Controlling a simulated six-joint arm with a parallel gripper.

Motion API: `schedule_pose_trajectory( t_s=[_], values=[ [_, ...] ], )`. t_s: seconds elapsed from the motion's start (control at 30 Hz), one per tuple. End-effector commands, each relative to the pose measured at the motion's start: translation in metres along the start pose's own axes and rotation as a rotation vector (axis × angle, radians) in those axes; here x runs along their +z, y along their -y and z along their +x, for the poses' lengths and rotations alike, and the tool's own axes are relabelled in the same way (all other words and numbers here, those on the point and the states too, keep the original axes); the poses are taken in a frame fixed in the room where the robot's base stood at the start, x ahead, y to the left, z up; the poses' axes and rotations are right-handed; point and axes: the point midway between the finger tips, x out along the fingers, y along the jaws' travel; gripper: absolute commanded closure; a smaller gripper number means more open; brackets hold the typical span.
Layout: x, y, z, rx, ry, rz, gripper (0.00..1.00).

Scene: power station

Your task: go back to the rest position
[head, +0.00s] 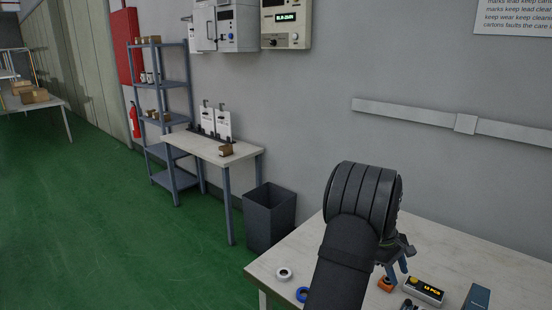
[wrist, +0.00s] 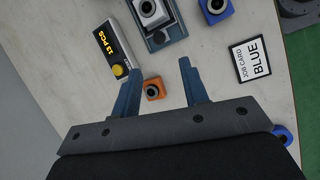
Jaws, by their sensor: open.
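My gripper (wrist: 160,88) is open and empty above the table in the wrist view, its two blue fingers spread apart. In the head view my gripper (head: 397,268) hangs over the right table (head: 290,245), partly hidden by my own arm. An orange block with a dark round centre (wrist: 153,88) shows between the fingers in the wrist view. I cannot tell how far below the fingertips it lies. The orange block also shows in the head view (head: 386,284), just under the fingers.
A display box (wrist: 118,50) reading "13 PCS", a device with a round top (wrist: 151,14), a blue block (wrist: 216,8) and a "BLUE" job card (wrist: 251,59) lie around. A bin (head: 269,217) stands beyond.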

Motion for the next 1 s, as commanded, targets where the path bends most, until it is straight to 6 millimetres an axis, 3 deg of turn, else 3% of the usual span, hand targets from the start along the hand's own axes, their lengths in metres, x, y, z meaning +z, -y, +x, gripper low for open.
schedule_pose_trajectory(
  t_s=[0.5, 0.73, 1.0],
  values=[
    [0.001, 0.000, 0.102, -0.003, 0.002, 0.000, 0.59],
    [0.001, 0.000, 0.123, -0.001, 0.001, 0.001, 0.59],
    [0.005, -0.001, 0.125, 0.000, 0.001, 0.000, 0.59]
  ],
)
